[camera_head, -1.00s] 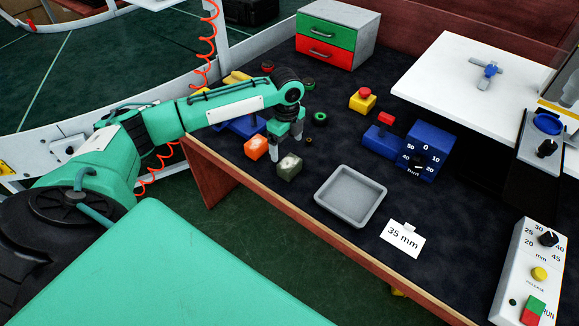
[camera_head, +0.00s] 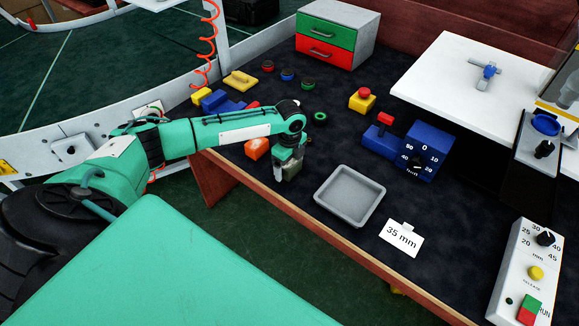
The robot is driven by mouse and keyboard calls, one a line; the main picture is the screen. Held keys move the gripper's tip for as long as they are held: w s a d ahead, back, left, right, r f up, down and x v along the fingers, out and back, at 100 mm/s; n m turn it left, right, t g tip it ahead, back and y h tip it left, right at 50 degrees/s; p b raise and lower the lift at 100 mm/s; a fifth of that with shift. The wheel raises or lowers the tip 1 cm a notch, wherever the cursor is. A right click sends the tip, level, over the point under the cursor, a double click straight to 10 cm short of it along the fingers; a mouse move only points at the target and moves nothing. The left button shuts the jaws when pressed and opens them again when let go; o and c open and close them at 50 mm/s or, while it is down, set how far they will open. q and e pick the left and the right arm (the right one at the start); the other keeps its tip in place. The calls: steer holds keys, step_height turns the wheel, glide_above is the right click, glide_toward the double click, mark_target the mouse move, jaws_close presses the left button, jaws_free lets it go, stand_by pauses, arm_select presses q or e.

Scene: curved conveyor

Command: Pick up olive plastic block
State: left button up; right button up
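The olive block (camera_head: 291,168) sits on the dark table top near its front edge, left of the grey tray. My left gripper (camera_head: 288,163) points down over it, with its fingers low beside the block. One finger shows at the block's left side, and the gripper covers part of the block. Whether the fingers press on the block cannot be told. My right gripper is not in view.
An orange block (camera_head: 257,148) lies close to the left of my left gripper. The grey tray (camera_head: 349,195) and a "35 mm" card (camera_head: 401,238) are to the right. A blue dial box (camera_head: 424,152) stands further right.

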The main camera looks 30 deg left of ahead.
arm_select(q)
steer(key=c, duration=1)
steer(key=shift+c, duration=0.2)
